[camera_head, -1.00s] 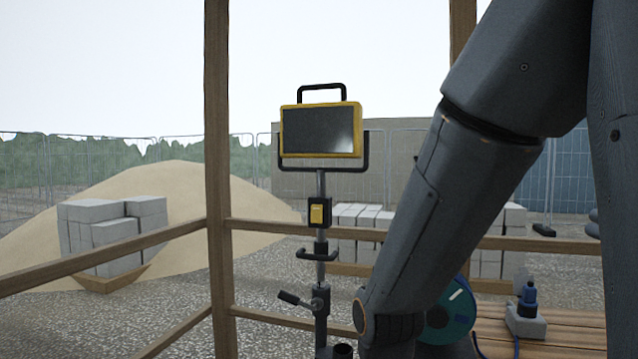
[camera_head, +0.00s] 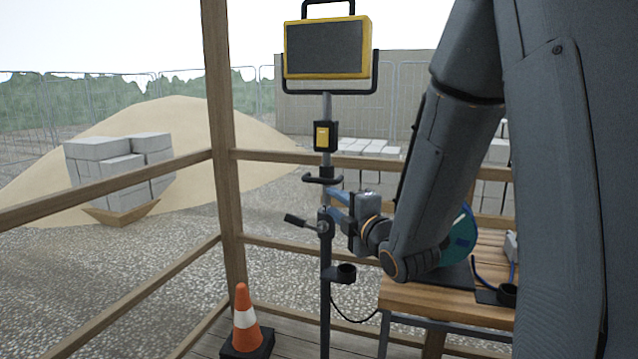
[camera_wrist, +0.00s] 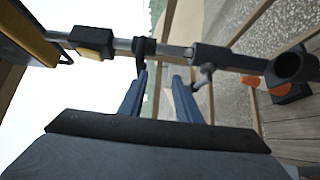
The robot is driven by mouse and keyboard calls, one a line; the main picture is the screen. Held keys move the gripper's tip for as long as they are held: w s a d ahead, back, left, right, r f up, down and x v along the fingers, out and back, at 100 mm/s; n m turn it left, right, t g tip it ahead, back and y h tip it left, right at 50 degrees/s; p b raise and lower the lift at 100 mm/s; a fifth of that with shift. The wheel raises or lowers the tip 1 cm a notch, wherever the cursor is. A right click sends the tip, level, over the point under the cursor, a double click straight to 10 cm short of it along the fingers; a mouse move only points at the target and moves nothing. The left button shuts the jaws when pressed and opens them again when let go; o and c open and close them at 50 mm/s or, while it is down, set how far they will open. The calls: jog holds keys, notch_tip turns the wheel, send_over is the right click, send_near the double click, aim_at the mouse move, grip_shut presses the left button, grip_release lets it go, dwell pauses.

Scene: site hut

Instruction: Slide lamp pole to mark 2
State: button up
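The lamp pole (camera_head: 327,105) stands upright, with a yellow-framed lamp (camera_head: 325,48) on top. Below the lamp are a black and yellow box (camera_head: 327,136), a black crossbar handle (camera_head: 322,179) and a collar with a side lever (camera_head: 305,223). My gripper (camera_head: 338,205) is beside the pole, between handle and collar. In the wrist view, the blue fingers of my gripper (camera_wrist: 158,82) are apart with nothing held between them. One fingertip is close to the handle (camera_wrist: 145,50), the other near the lever; I cannot tell about contact. No mark numbers are readable.
A wooden table (camera_head: 430,297) with a teal reel (camera_head: 461,240) stands right of the pole. An orange cone (camera_head: 246,322) is on the deck at lower left. Wooden rails (camera_head: 110,193) surround the area. A black cup (camera_head: 346,272) juts from the lower pole.

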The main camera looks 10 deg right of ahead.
aim_at(321, 182)
jog(key=w+r, duration=0.1)
jog(key=w, duration=0.1)
jog(key=w+a+r+n+t+p, duration=0.1)
jog(key=w, duration=0.2)
jog(key=w+a+r+n+y, duration=0.1)
jog(key=w, duration=0.1)
jog(key=shift+w+a+r, duration=0.2)
jog(key=shift+a+r, duration=0.05)
jog(key=shift+r, duration=0.1)
grip_shut()
